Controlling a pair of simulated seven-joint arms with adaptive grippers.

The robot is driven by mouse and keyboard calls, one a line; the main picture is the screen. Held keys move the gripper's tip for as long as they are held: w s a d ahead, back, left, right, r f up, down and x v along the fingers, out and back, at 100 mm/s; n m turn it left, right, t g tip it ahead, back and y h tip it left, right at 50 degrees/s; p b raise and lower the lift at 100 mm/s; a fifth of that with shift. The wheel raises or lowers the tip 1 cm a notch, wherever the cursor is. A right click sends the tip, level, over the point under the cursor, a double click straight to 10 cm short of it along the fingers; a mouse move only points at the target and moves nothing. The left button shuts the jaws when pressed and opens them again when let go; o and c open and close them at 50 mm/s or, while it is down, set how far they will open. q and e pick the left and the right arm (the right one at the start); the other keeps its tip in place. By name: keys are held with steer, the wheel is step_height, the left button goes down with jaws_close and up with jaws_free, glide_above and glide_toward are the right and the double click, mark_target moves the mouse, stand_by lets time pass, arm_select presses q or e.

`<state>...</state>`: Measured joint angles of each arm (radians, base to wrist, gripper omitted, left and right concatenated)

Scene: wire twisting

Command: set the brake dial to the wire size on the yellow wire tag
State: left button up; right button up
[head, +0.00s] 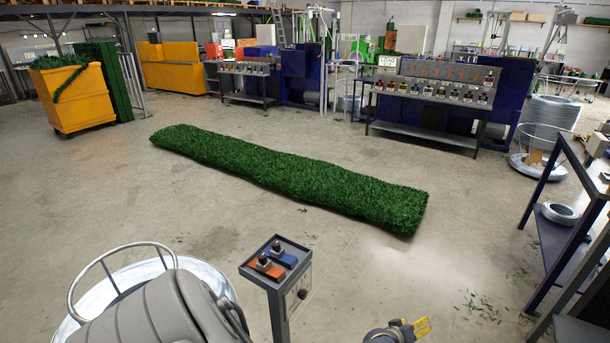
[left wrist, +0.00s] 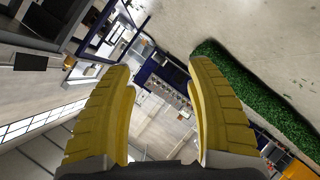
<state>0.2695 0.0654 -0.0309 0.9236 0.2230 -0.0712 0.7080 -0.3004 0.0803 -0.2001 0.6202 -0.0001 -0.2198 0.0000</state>
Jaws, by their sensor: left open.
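A grey pedestal (head: 281,300) stands at the bottom middle of the head view. A dark round knob, perhaps the brake dial (head: 302,294), is on its side face; its marks are too small to read. I cannot make out the yellow wire tag. My left gripper (head: 414,327) is at the bottom edge, right of the pedestal and apart from it. Its yellow fingers show in the left wrist view (left wrist: 160,110), spread open with nothing between them. My right gripper does not show.
An orange block (head: 265,269) and a blue block (head: 283,257) with dark knobs sit on the pedestal top. A pale wire coil (head: 222,278) stands left of it. A green strip (head: 290,173) lies on open floor beyond. A dark blue shelf (head: 551,243) stands right.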

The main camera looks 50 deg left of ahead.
arm_select(q)
steer(key=s+d+f+m+g, duration=0.2)
steer(key=s+f+m+g, duration=0.2)
steer(key=s+f+m, duration=0.2)
steer(key=m+g+y, duration=1)
steer(key=m+y, duration=0.2)
steer(key=y, duration=0.3)
glide_toward(305, 296)
steer(key=x, duration=1)
steer(key=shift+w+a+f, duration=0.1)
steer(key=shift+a+f, duration=0.1)
steer(key=shift+c, duration=0.3)
